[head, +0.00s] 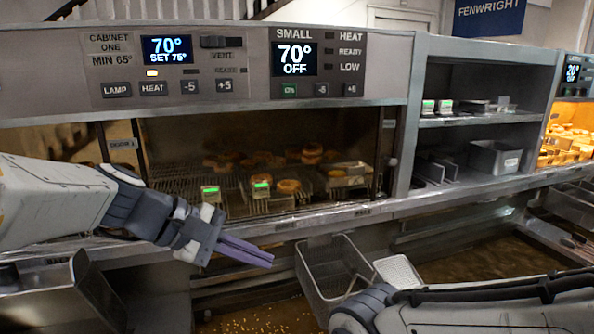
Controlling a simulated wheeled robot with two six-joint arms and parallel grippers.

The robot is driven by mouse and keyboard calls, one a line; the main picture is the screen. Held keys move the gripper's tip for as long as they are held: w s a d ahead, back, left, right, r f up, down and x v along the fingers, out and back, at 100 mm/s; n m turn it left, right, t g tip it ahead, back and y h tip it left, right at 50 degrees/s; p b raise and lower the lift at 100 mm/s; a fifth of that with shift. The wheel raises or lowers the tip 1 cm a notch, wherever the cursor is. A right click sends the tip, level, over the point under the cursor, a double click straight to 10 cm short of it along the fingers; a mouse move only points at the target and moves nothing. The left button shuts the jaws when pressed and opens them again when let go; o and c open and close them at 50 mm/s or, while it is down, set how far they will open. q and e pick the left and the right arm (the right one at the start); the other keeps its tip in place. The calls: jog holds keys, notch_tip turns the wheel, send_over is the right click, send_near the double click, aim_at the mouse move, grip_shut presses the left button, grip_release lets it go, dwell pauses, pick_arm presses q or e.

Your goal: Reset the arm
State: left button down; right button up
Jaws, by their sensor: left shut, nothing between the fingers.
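My left arm comes in from the left, and its left gripper (246,252) is shut and empty in front of the warming cabinet's lower ledge. Its purple fingers lie together and point right. They appear to the left of a wire fry basket (318,285). My right arm enters at the lower right, with only its pale link and dark joint showing. The right gripper cannot be made out.
The heated cabinet (212,120) holds several round browned pieces (290,186) on a wire rack behind its opening. Its panel reads 70°. Grey shelves (482,118) with metal containers (495,157) stand to the right. A lit bay (568,142) with fried food is at far right.

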pick_arm(q)
jog(key=s+d+f+m+g+y+b, duration=0.1)
jog(key=s+f+m+g+y, duration=0.2)
jog(key=s+f+m+y, duration=0.5)
jog(key=shift+s+d+f+m+g+y+b, duration=0.3)
jog(key=shift+s+d+f+m+g, duration=0.1)
jog(key=shift+s+f+m, duration=4.7)
jog(key=shift+s+r, duration=0.25)
jog(key=shift+r, duration=0.05)
